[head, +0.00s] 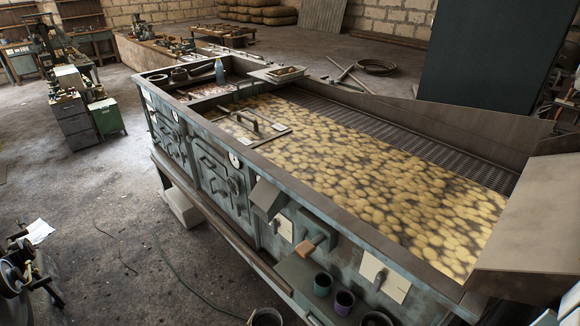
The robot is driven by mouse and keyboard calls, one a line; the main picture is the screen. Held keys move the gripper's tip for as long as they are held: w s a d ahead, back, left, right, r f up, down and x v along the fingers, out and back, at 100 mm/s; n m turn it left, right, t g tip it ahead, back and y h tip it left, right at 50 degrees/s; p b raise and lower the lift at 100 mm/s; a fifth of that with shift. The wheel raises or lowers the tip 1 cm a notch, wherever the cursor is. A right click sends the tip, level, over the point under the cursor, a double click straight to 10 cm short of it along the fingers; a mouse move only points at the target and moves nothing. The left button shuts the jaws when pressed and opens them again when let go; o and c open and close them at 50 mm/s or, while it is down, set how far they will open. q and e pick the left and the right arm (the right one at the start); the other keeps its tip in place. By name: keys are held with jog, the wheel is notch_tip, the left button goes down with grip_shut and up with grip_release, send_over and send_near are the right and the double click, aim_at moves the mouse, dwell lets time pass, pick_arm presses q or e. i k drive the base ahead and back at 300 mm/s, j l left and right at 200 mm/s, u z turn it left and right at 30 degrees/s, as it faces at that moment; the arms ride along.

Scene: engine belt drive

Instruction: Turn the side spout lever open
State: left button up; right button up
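A long grey-green metal machine (330,212) runs diagonally across the head view. On its near side wall is a grey sheet-metal spout or hood (265,195). To the right of it, a dark fitting carries a short wooden handle (310,244) that sticks out toward the lower left. Farther right, a small dark lever (380,280) sits on a pale square plate (385,277). I cannot tell for sure which of these is the side spout lever, or whether it stands open or shut. Neither of my grippers shows in this view.
Several cups, one of them purple (344,302), stand on or near a shelf (296,272) below the handle. Yellow round pieces (380,180) fill the trough. A hose (185,285) lies on the floor. A wheeled machine (20,270) stands lower left. The floor between is mostly clear.

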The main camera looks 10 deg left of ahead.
aim_at(274, 225)
jog(key=i+j+z, duration=0.1)
jog(key=i+j, duration=0.15)
jog(key=j, duration=0.15)
jog(key=i+j+z, duration=0.15)
jog(key=j, duration=0.3)
jog(key=i+j+z, duration=0.1)
jog(key=i+j, duration=0.2)
jog(key=j, duration=0.15)
jog(key=i+j+z, duration=0.1)
jog(key=j, duration=0.35)
jog(key=i+j+z, duration=0.1)
jog(key=i+j, duration=0.15)
jog(key=j, duration=0.25)
jog(key=i+j+z, duration=0.15)
jog(key=j, duration=0.35)
jog(key=i+j+z, duration=0.1)
jog(key=j, duration=0.45)
jog(key=i+j+z, duration=0.1)
jog(key=j, duration=0.4)
jog(key=i, duration=0.05)
